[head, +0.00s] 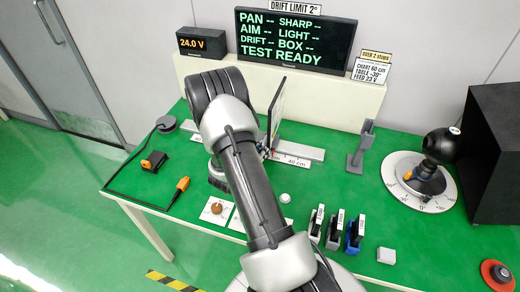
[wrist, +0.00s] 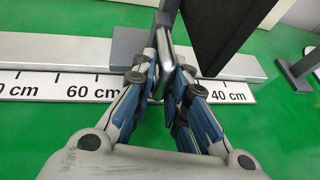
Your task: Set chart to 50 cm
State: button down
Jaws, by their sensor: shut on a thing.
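The chart (head: 277,108) stands upright on a grey rail (head: 308,151), seen nearly edge-on in the head view. In the wrist view its dark panel (wrist: 222,32) rises at upper right, on a grey carriage on the rail (wrist: 55,50). My gripper (wrist: 168,72) is shut on the upright metal handle (wrist: 167,48) in front of the carriage. The scale strip (wrist: 60,88) shows 60 cm left of my fingers and 40 cm (wrist: 228,97) right of them. The stretch between is hidden by my fingers, so the exact reading cannot be told.
A grey post (head: 360,145) stands right of the rail's end. A round dial (head: 420,182) with a black ball-shaped device and a black box (head: 492,150) are further right. Several small blocks (head: 335,230) stand near the front edge. A screen (head: 296,40) reads TEST READY.

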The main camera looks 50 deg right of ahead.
jog(key=c, duration=1.7)
grip_release()
jog(key=shift+o, duration=0.2)
jog(key=v, duration=1.2)
jog(key=shift+r, duration=0.15)
